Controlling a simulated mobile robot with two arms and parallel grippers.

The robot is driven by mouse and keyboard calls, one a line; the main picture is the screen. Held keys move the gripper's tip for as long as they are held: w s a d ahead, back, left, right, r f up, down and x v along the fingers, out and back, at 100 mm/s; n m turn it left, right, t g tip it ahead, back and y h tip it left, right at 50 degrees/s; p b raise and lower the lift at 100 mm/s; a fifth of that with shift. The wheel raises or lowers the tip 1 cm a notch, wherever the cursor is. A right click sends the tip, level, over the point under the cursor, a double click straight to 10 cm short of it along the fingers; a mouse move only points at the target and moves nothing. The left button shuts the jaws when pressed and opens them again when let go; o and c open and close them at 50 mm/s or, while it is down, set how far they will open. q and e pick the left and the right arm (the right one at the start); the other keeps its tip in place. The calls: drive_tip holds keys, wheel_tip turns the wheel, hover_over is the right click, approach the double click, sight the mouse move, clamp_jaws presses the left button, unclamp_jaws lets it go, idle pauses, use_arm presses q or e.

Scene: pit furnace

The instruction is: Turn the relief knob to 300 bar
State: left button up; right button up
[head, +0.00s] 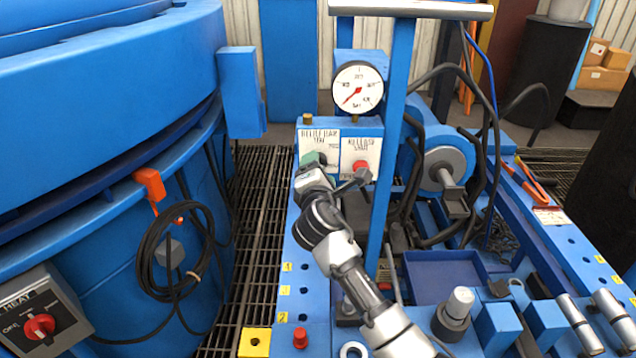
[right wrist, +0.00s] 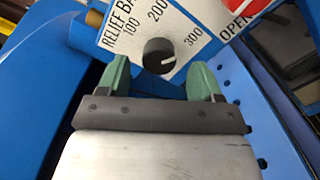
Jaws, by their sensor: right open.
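The relief knob (right wrist: 157,51) is a dark round knob on a white plate (right wrist: 110,42) marked 100, 200 and 300. Its white pointer mark faces right, on the side of the 300 label and a little below it. My right gripper (right wrist: 160,77) is open, its green fingers apart, with the knob showing between and just beyond the tips; contact is not visible. In the head view my right gripper (head: 313,161) is at the relief plate (head: 318,136) and hides the knob. My left gripper is not in view.
A red release knob (head: 361,166) sits on the plate just right. A pressure gauge (head: 357,89) stands above, its red needle pointing lower left. A blue post (head: 392,130) rises close to the right of my arm. A big blue furnace (head: 100,130) fills the left.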

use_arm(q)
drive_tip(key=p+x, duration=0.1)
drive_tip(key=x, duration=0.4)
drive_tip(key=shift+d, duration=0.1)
use_arm(e)
drive_tip(key=s, duration=0.7)
drive_tip(key=shift+s, duration=0.2)
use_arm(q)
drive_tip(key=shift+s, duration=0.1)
